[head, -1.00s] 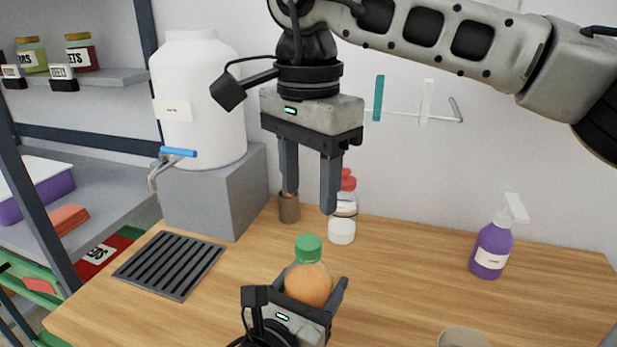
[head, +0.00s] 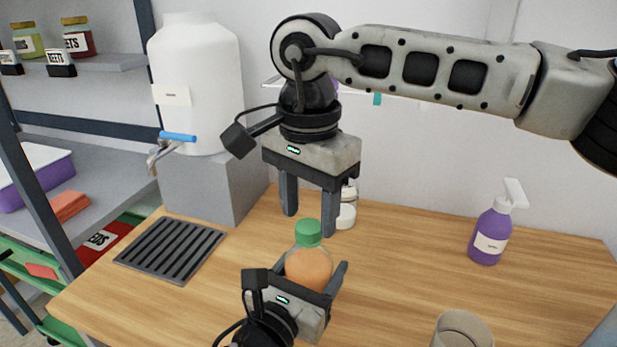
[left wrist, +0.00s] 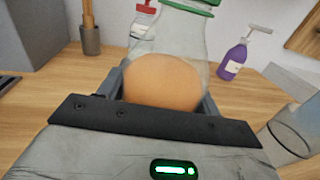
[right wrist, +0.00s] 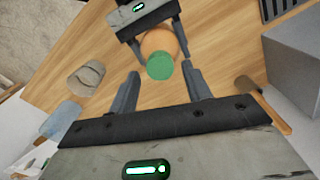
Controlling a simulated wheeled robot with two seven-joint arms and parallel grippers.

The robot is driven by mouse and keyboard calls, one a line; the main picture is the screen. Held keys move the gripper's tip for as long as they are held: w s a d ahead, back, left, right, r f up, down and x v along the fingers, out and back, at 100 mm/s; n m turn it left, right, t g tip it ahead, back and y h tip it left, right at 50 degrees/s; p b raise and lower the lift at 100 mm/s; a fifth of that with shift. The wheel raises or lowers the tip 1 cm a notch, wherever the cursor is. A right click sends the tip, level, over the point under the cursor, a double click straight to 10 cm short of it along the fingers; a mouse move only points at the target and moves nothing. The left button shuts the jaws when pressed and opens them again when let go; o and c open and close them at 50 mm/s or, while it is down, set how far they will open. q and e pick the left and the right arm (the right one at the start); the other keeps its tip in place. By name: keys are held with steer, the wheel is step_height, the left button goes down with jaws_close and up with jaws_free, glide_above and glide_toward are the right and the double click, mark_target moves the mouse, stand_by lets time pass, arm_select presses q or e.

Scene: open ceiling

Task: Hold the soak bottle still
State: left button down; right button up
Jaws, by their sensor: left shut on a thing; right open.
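The soak bottle (head: 308,264) is clear with a green cap (head: 307,229) and an orange filling. It stands upright at the middle of the wooden table. My left gripper (head: 312,278) is shut around its body; the left wrist view shows the bottle (left wrist: 165,80) between the fingers. My right gripper (head: 309,222) is open and points down, with its fingertips close to the cap. In the right wrist view the green cap (right wrist: 160,66) appears between the fingertips, and I see no grip on it.
A purple spray bottle (head: 490,238) stands at the right. A clear glass (head: 461,330) is at the front right. A black drain grate (head: 170,249) lies at the left, near a grey block (head: 205,185) bearing a white tank (head: 195,90). A bottle (head: 346,213) is partly hidden behind my right gripper.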

steer(key=shift+f, duration=0.95)
steer(key=c, duration=1)
